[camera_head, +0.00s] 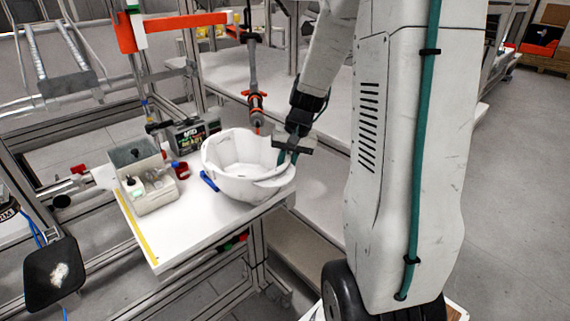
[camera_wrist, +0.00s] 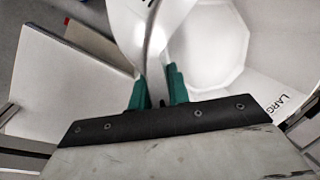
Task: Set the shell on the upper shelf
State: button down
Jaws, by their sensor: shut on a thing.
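The white helmet shell (camera_head: 236,183) is bowl-shaped and sits open side up at the right edge of the white worktable (camera_head: 190,233). My gripper (camera_head: 288,157) is at the shell's right rim, with the arm coming down from above. In the wrist view my gripper's green fingers (camera_wrist: 158,88) are closed on the shell's rim (camera_wrist: 156,45), one finger on each side of the wall. The shell's inside (camera_wrist: 205,50) fills the right of that view. I cannot tell whether the shell rests on the table or hangs just above it. I cannot tell which surface is the upper shelf.
A grey bin (camera_head: 145,180) with bottles, a red item (camera_head: 181,170) and a dark box (camera_head: 195,133) stand left of and behind the shell. An orange-handled tool (camera_head: 255,98) hangs behind it. White shelf surfaces (camera_head: 330,115) lie behind and right.

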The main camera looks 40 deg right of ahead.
jog(key=c, duration=1.3)
grip_release()
jog(key=shift+f, duration=0.1)
